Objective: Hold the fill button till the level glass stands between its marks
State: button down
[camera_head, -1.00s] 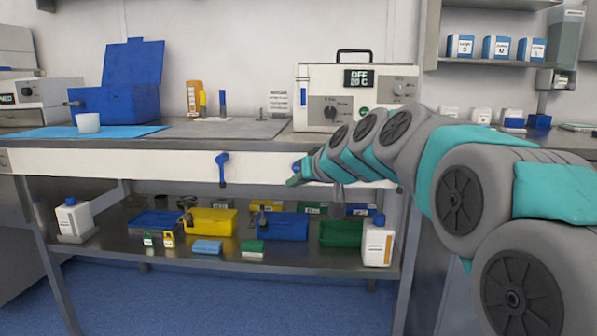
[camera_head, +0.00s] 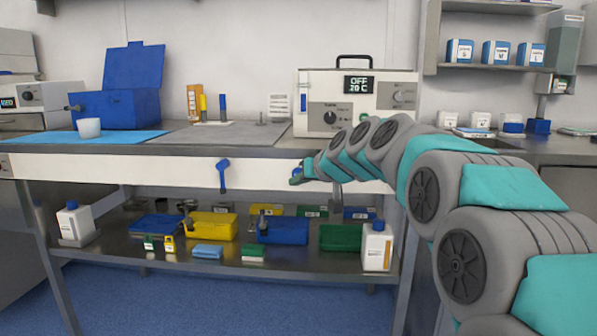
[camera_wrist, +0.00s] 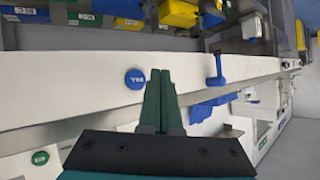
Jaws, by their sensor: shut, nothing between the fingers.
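A round blue button with white lettering (camera_wrist: 135,79) sits on the white front strip of the bench in the wrist view; the lettering looks like FILL. My gripper (camera_wrist: 160,75) is shut and empty, with its green fingertips beside the button in that picture. I cannot tell whether they touch the strip. In the head view my gripper (camera_head: 296,176) is at the strip below the white bath unit (camera_head: 318,88), and the button is mostly hidden there. A narrow upright blue strip (camera_head: 303,103) on the unit's left front may be the level glass; its marks are too small to read.
A blue lever (camera_head: 222,175) hangs from the bench front; it also shows in the wrist view (camera_wrist: 216,70). A green round button (camera_wrist: 40,158) lies at lower left there. The unit's display (camera_head: 359,86) reads OFF, 20 C. Bins and bottles fill the lower shelf (camera_head: 300,266).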

jog(key=shift+w+f, duration=0.1)
jog(key=shift+w, duration=1.8)
dwell(0.5)
jog(key=shift+w, duration=0.35)
